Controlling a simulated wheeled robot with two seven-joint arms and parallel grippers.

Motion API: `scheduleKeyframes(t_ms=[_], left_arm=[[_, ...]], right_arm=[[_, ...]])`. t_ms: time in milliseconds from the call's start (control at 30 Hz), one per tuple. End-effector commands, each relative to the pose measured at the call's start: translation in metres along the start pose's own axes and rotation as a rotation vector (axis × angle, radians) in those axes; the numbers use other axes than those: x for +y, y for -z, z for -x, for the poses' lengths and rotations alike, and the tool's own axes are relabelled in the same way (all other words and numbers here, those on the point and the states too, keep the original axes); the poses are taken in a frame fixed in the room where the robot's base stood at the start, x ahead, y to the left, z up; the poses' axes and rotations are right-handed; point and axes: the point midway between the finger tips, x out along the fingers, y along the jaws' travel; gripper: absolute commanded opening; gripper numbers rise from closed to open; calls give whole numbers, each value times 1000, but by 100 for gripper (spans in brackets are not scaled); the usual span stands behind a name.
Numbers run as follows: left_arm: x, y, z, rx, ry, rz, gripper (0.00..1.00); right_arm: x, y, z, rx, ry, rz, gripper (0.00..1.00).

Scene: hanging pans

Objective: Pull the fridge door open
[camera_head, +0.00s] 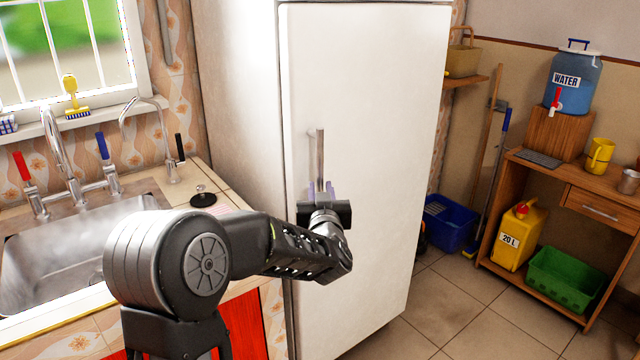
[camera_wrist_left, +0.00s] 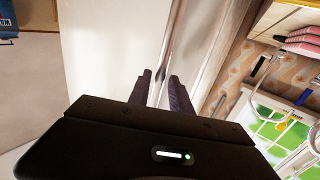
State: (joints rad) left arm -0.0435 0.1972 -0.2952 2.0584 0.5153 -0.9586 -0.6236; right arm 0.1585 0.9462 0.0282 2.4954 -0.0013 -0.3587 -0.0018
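The white fridge door (camera_head: 375,130) fills the middle of the head view and looks shut against the fridge body (camera_head: 240,80). Its upright metal handle (camera_head: 320,150) is near the door's left edge. My left gripper (camera_head: 320,187) is at the lower part of the handle. In the left wrist view, the two fingers of my left gripper (camera_wrist_left: 162,92) stand apart, with the handle bar (camera_wrist_left: 178,45) running down between them. Gaps show beside the bar, so the fingers do not look closed on it. My right gripper is not in view.
A sink (camera_head: 70,240) with taps and a counter is left of the fridge. On the right are a wooden shelf unit (camera_head: 570,190) with a blue water container (camera_head: 572,80), a yellow can (camera_head: 520,235), a green crate (camera_head: 568,280) and a blue bin (camera_head: 450,225). Tiled floor before the door is clear.

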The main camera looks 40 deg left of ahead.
Motion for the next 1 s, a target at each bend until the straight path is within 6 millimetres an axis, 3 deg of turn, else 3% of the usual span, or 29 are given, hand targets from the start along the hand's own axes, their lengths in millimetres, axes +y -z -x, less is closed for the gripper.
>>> scheduleKeyframes(t_ms=[200, 533, 833, 1000], left_arm=[[0, 0, -27, 0, 1, -2, 25], [0, 0, -32, 0, -1, 0, 25], [0, 0, -32, 0, 0, 0, 1], [0, 0, -31, 0, 0, 0, 0]], right_arm=[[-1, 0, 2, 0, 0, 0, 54], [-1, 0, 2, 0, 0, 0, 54], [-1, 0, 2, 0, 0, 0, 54], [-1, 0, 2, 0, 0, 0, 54]])
